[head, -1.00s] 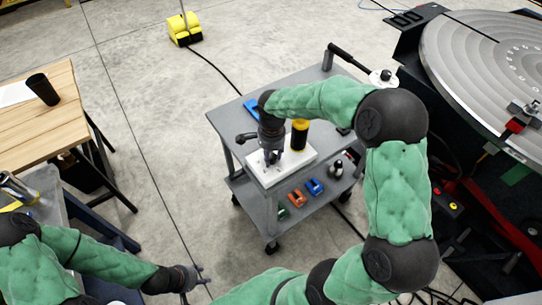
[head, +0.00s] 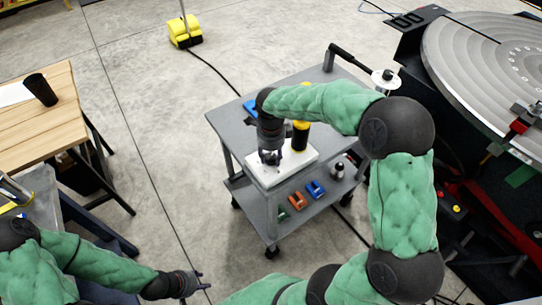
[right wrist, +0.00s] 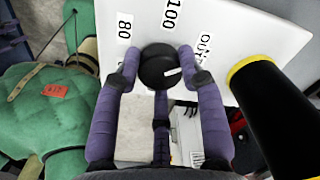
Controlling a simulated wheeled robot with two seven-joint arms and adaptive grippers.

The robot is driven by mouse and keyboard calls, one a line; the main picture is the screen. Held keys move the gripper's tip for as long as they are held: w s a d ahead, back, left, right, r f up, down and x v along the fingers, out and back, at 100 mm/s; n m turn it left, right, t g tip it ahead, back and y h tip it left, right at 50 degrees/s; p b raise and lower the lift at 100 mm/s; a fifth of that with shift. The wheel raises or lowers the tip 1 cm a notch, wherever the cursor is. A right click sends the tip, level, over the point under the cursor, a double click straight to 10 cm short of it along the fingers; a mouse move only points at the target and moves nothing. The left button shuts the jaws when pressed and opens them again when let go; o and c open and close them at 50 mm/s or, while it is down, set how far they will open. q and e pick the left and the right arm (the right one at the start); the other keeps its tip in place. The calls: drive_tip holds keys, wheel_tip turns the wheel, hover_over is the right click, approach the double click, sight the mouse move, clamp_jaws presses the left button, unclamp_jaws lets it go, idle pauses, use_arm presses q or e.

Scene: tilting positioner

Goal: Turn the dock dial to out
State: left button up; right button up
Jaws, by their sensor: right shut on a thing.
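The dock dial (right wrist: 158,66) is a round black knob with a white pointer mark on a white dock (right wrist: 240,20). The labels 80, 100 and OUT (right wrist: 205,50) are printed around it. The white mark points right, roughly toward OUT. My right gripper (right wrist: 160,75) has its fingers on both sides of the knob and is shut on it. In the head view the right gripper (head: 270,157) stands over the white dock (head: 270,177) on the grey cart and hides the dial. My left gripper (head: 203,280) is open and empty at the bottom, away from the cart.
A black cylinder with a yellow band (right wrist: 268,105) stands close to the right of the dial. The grey cart (head: 222,122) carries blue and orange items on its lower shelf. A large round metal table (head: 460,60) is at right, a wooden table (head: 40,125) at left.

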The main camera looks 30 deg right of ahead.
sight(271, 158)
drive_tip(key=shift+m, duration=0.6)
drive_tip(key=o, duration=1.1)
drive_tip(key=shift+d, duration=0.1)
drive_tip(key=shift+o, duration=0.2)
wheel_tip(271, 158, up, 12)
drive_tip(key=shift+s, duration=0.15)
